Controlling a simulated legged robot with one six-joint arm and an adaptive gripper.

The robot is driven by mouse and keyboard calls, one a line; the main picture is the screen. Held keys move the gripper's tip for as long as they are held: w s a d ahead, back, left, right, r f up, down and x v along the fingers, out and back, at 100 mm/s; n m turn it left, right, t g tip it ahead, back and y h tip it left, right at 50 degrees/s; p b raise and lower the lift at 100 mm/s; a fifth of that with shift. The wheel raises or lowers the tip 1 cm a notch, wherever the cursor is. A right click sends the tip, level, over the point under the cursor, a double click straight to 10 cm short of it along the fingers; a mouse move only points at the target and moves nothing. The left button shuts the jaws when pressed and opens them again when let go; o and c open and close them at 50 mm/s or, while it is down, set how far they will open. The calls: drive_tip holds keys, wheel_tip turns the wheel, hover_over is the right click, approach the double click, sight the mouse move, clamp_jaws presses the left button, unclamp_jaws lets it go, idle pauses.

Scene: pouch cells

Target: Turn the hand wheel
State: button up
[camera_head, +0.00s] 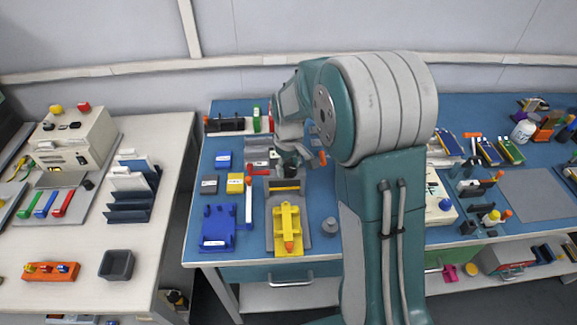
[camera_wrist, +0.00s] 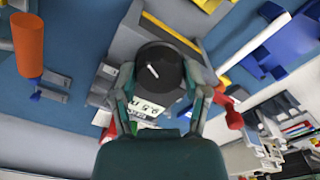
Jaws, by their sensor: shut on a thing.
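The hand wheel (camera_wrist: 160,62) is a round black knob with a small white mark, seen in the wrist view in the middle. It is mounted by a grey block (camera_wrist: 126,42). My gripper (camera_wrist: 163,82) is shut on the wheel, with one finger on each side of its rim. In the head view my gripper (camera_head: 291,158) is low over the blue bench, at the grey fixture; there the wheel is hidden or too small to tell.
A yellow fixture (camera_head: 286,236) and a blue block (camera_head: 217,232) are near the bench's front edge. A red-ended lever (camera_head: 262,172) is left of my gripper; it appears close to a finger in the wrist view (camera_wrist: 233,117). An orange cylinder (camera_wrist: 28,45) stands further off.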

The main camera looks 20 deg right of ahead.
sight(288, 166)
drive_tip(key=m, duration=0.6)
drive_tip(key=shift+w, duration=0.15)
drive_tip(key=m, duration=0.5)
drive_tip(key=shift+m, duration=0.4)
drive_tip(key=o, duration=1.1)
drive_tip(key=shift+o, duration=0.2)
wheel_tip(288, 166, up, 12)
